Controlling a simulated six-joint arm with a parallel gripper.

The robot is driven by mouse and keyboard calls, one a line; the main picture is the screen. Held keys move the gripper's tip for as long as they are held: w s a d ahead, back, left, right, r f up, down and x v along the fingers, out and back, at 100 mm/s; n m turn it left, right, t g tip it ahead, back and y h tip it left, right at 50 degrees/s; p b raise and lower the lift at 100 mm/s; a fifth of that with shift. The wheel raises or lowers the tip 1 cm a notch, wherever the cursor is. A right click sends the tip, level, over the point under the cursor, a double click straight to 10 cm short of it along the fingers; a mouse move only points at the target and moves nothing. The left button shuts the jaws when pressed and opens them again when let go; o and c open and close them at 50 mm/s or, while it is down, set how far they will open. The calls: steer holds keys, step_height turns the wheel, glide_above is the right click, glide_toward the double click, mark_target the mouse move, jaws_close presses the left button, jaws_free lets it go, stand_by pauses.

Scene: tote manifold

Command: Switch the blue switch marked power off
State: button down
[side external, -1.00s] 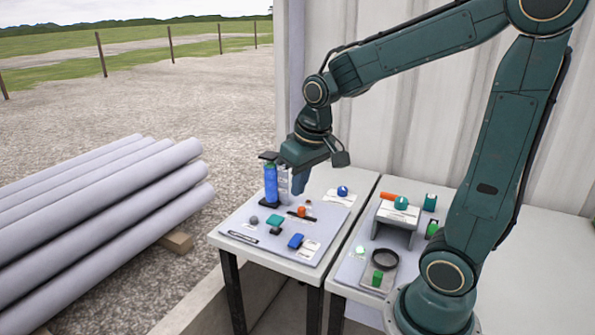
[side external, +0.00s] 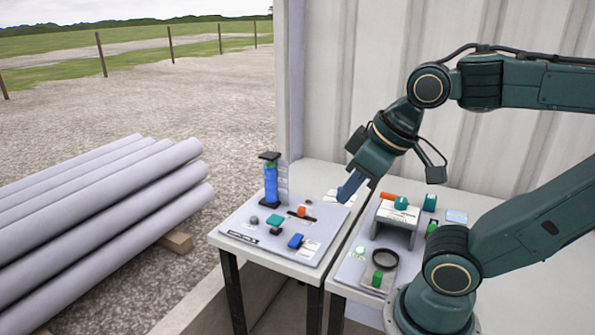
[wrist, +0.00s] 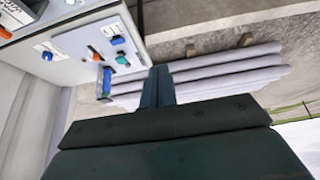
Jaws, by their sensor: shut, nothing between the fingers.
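A small blue switch (side external: 296,241) sits on the grey panel of the left table, beside a white label. It appears to be the blue piece in the wrist view (wrist: 117,41). A second blue knob (wrist: 47,56) with a white label shows in the wrist view; in the side view my gripper covers its place. The label texts are too small to read, so I cannot tell which one is marked power. My gripper (side external: 346,194) is shut and empty, above the right back part of the panel, touching nothing that I can make out.
A tall blue cylinder (side external: 271,185) stands at the panel's back left. A teal switch (side external: 275,221) and an orange piece (side external: 302,211) sit near the blue switch. The right table holds a grey bracket (side external: 395,218) and a black ring (side external: 385,259). Grey pipes (side external: 95,225) lie at the left.

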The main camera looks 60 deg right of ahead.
stand_by(0.5)
steer(key=m+g, duration=0.6)
steer(key=m, duration=1.2)
glide_above(298, 236)
step_height(298, 236, down, 14)
steer(key=shift+a+h, duration=0.3)
steer(key=f, duration=1.3)
steer(key=shift+d+f, duration=0.3)
steer(key=shift+f, duration=0.1)
steer(key=shift+f, duration=0.1)
